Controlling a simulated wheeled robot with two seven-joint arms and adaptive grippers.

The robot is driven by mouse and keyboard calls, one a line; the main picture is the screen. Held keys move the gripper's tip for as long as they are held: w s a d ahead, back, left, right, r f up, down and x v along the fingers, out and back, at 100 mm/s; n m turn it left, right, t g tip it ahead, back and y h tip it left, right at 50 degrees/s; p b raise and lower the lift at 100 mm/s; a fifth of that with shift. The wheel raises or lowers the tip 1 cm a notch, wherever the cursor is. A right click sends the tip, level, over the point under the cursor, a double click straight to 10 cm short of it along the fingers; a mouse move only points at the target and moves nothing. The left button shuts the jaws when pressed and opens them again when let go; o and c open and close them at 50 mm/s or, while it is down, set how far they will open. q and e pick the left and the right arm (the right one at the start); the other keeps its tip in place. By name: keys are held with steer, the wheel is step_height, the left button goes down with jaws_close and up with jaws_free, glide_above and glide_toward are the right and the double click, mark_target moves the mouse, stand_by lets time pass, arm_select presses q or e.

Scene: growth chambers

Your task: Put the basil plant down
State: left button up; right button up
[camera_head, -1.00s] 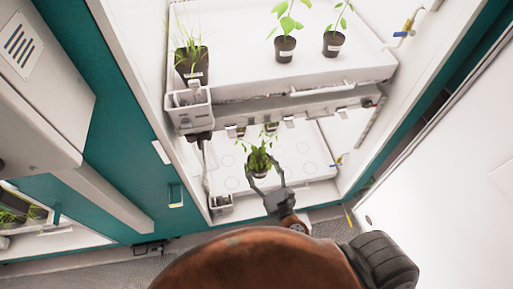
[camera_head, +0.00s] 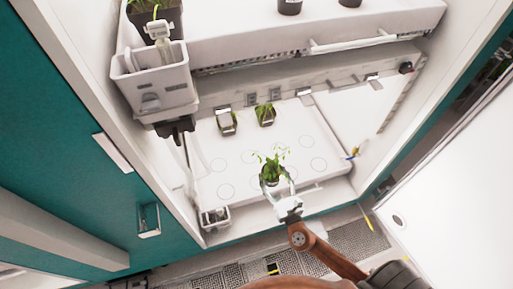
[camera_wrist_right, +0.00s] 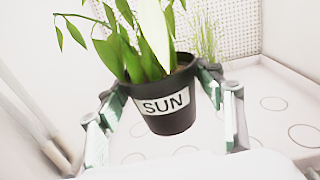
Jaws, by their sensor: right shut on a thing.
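The basil plant (camera_head: 271,172) is a leafy green plant in a dark pot. The plant is over the front part of the white lower shelf tray (camera_head: 215,178), which is marked with circles. I cannot tell whether the pot bottom touches the tray. My left gripper is not in view.
Two small potted plants (camera_head: 227,123) (camera_head: 265,114) stand at the back of the lower tray. The upper shelf (camera_head: 230,50) with more pots overhangs it. A grey-white caddy (camera_head: 153,85) hangs at the upper left. Several circles around the held plant are bare.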

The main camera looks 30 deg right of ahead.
arm_select(q)
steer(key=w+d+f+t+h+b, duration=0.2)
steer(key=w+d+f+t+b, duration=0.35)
steer(key=b, duration=0.55)
arm_select(e)
steer(key=shift+h, duration=0.3)
steer(key=w+d+f+b, duration=0.2)
steer(key=w+d+f, duration=0.2)
steer(key=f, duration=0.4)
steer(key=w+d+f+b, duration=0.2)
steer(key=w+f, duration=0.3)
steer(key=f, duration=0.3)
steer(key=w+d+f+b, duration=0.2)
steer(key=w+d+f, duration=0.3)
steer(key=f, duration=0.3)
steer(key=shift+w+d, duration=0.2)
steer(key=shift+d, duration=0.15)
steer(key=shift+m, duration=0.3)
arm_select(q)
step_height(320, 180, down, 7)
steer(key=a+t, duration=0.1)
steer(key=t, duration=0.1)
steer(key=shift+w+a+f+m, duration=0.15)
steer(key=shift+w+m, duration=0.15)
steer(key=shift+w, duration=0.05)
